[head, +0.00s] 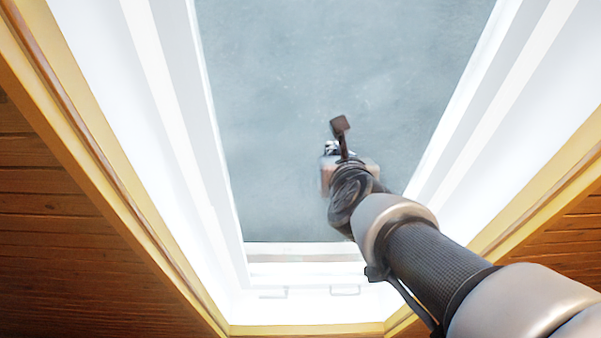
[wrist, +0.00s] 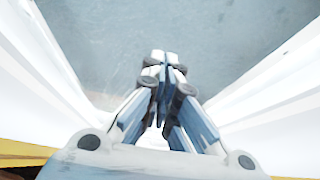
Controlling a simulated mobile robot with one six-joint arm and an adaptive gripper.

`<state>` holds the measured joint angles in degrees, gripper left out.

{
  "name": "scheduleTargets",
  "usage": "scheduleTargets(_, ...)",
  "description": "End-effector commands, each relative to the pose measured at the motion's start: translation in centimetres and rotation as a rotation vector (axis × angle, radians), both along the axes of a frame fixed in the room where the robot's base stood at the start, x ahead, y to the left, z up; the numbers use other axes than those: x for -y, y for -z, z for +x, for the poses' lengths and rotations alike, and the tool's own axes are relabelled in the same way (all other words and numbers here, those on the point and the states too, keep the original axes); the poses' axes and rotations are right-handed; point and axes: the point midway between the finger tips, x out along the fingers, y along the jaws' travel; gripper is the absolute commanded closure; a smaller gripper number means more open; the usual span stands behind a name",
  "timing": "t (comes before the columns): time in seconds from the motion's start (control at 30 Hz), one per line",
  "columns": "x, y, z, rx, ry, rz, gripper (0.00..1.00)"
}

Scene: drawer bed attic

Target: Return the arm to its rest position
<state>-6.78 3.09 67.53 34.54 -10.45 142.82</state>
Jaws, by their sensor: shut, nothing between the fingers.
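My gripper (wrist: 165,58) is in the middle of the wrist view. Its fingertips meet and nothing is between them. In the head view my arm reaches up from the lower right, and the wrist end is in front of a grey-blue pane (head: 330,70). The gripper's fingers are mostly hidden behind the wrist there. The same grey-blue surface fills the upper part of the wrist view (wrist: 110,30). I cannot tell how far the gripper is from it.
A white window-like frame (head: 180,110) surrounds the pane, with small handles (head: 345,291) at its lower edge. Yellow wooden trim (head: 110,190) and brown plank walls (head: 60,250) lie outside it. White frame sides flank the gripper in the wrist view (wrist: 50,60).

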Motion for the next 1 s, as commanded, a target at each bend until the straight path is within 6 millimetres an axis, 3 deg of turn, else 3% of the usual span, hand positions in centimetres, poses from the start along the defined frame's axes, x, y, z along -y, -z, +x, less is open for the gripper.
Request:
scheduleTargets(0.2, 0.0, 0.8, 1.3, -0.001, 0.001, -0.002, 1.00)
scheduleTargets(0.47, 0.0, 1.0, 1.4, -0.008, 0.005, -0.016, 1.00)
scheduleTargets(0.57, -0.3, 2.5, 1.1, -0.057, 0.033, -0.123, 1.00)
scheduleTargets(0.67, -0.8, 6.2, 0.2, -0.158, 0.086, -0.372, 1.00)
scheduleTargets(0.77, -1.3, 12.2, -1.7, -0.289, 0.124, -0.733, 1.00)
scheduleTargets(1.0, -0.9, 28.8, -9.5, -0.488, 0.028, -1.636, 1.00)
